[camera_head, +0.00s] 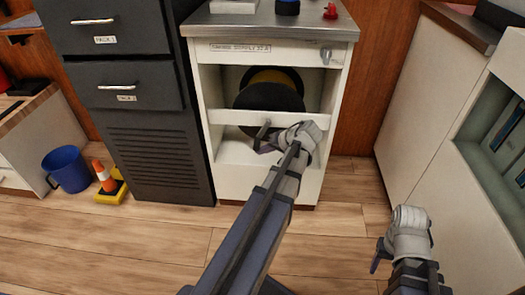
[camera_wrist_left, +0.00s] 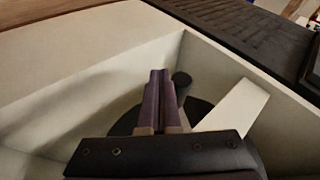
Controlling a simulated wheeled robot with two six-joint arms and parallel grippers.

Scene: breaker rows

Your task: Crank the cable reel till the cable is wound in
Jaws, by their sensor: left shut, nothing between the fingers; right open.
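The cable reel (camera_head: 268,97) sits inside a white cabinet with an open front; it has a dark round flange with yellow behind its upper edge. A small grey crank knob (camera_head: 265,127) sticks out low at the reel's front, and a dark knob (camera_wrist_left: 182,79) shows in the left wrist view. My left gripper (camera_head: 262,145) is shut and empty, just below the knob in the head view. In the left wrist view its closed fingers (camera_wrist_left: 158,80) are left of the knob. Whether they touch it I cannot tell. My right gripper (camera_head: 378,256) is open, low at the right.
The white cabinet (camera_head: 227,180) has a bar across its front opening. White cabinet panels (camera_head: 430,105) stand at right. The floor between is clear.

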